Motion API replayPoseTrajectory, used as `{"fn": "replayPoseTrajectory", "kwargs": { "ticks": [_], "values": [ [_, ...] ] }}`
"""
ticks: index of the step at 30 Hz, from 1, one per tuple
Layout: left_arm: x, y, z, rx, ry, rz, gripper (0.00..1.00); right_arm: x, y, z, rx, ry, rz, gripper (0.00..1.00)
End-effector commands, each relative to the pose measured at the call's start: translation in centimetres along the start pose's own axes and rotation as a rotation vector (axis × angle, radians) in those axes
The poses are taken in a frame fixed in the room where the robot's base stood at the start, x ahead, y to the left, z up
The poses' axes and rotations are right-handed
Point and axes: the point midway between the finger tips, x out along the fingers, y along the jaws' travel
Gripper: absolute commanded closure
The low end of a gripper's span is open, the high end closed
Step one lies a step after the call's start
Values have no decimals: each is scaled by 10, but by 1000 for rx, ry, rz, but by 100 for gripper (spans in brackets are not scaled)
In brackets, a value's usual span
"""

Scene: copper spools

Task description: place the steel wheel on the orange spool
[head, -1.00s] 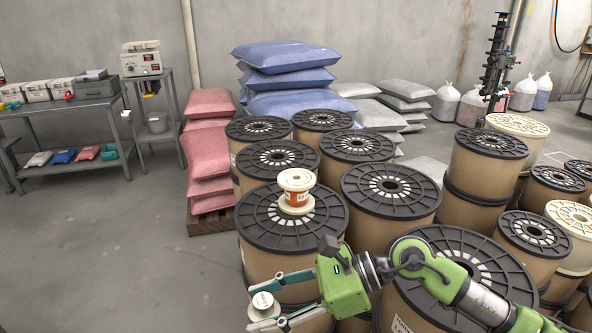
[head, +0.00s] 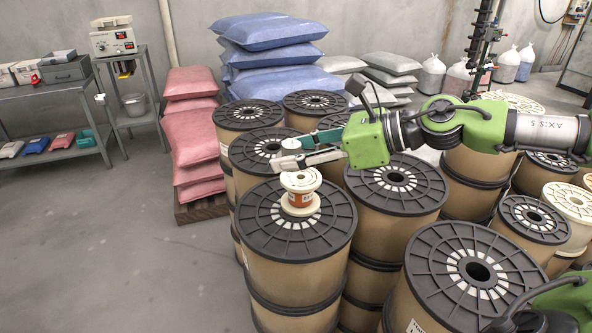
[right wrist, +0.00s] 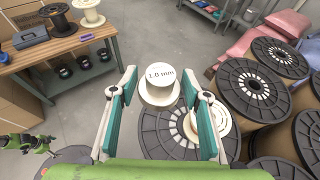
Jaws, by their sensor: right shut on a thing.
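The steel wheel (head: 290,146) is a small pale, round piece with a wider base. Its top reads "1.0 mm" in the right wrist view (right wrist: 160,76). My right gripper (head: 295,155) is shut on it, with a teal finger on each side, and holds it upright in the air. The wheel is above the spool in the head view, with a gap between. In the right wrist view the spool (right wrist: 222,121) shows partly behind a finger.
Several big drums (head: 395,187) with black ribbed tops crowd the right and back. Pink sacks (head: 193,145) and blue sacks (head: 270,60) are stacked behind. A grey workbench (head: 55,95) stands at the left. The floor (head: 110,240) at front left is clear.

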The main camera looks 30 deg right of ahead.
Motion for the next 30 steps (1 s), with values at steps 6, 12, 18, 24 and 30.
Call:
{"fn": "replayPoseTrajectory", "kwargs": {
  "ticks": [6, 12, 18, 24, 30],
  "values": [
    [-22, 0, 0, 0, -3, 1, 12, 10, -38, -6, 15, -2, -9, 82],
    [-45, 1, 2, 1, -10, 2, 12, 23, -74, -17, 10, -7, -8, 82],
    [-63, 0, 0, 2, -9, 2, 12, 38, -102, -37, 12, -5, -8, 82],
    [-72, 0, -1, 2, -9, 1, 12, 54, -126, -64, 8, -3, -9, 82],
    [-75, 0, -2, 2, -8, 1, 12, 60, -135, -75, 5, -2, -8, 82]
  ]
}}
